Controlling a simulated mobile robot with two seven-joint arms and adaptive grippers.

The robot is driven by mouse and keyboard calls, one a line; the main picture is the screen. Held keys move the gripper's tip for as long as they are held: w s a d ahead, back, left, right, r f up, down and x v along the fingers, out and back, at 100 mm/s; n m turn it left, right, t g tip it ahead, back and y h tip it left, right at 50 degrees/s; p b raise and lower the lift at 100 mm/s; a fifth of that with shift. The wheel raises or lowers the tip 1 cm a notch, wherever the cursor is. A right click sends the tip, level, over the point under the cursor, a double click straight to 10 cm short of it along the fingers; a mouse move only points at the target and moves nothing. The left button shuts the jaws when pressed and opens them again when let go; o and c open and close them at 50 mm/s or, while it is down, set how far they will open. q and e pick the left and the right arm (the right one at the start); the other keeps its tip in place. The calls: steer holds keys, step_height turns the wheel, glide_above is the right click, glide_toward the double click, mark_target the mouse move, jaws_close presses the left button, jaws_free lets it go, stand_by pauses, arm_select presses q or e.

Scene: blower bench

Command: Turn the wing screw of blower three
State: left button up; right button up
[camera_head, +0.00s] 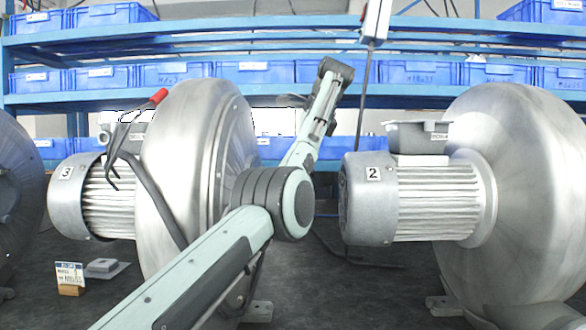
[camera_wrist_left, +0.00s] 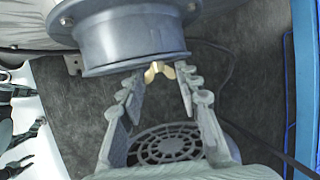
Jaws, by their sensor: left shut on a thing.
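Blower three (camera_head: 190,115), a silver housing with a ribbed motor marked "3", stands left of centre in the head view. My left arm crosses in front of it and bends up behind its right side. The left gripper's fingers cannot be made out there. In the left wrist view, a small brass wing screw (camera_wrist_left: 158,70) sits at the rim of a dark blue-grey round flange (camera_wrist_left: 130,40). My left gripper (camera_wrist_left: 161,80) has its fingertips on either side of the screw, shut on it. The contact itself is hard to see. My right gripper is in neither view.
Blower two (camera_head: 520,180) stands to the right on the dark bench. A small tag (camera_head: 70,275) stands at front left. A blue shelf with bins (camera_head: 410,73) runs behind. A round grille (camera_wrist_left: 168,145) shows between my fingers.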

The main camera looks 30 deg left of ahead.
arm_select(q)
steer(key=shift+f, duration=0.1)
steer(key=o, duration=1.2)
steer(key=shift+c, duration=0.2)
steer(key=s+d+r, duration=0.1)
steer(key=d+r, duration=0.1)
steer(key=d, duration=0.5)
steer(key=s+d+r, duration=0.2)
steer(key=d, duration=0.5)
steer(key=shift+d+r, duration=0.15)
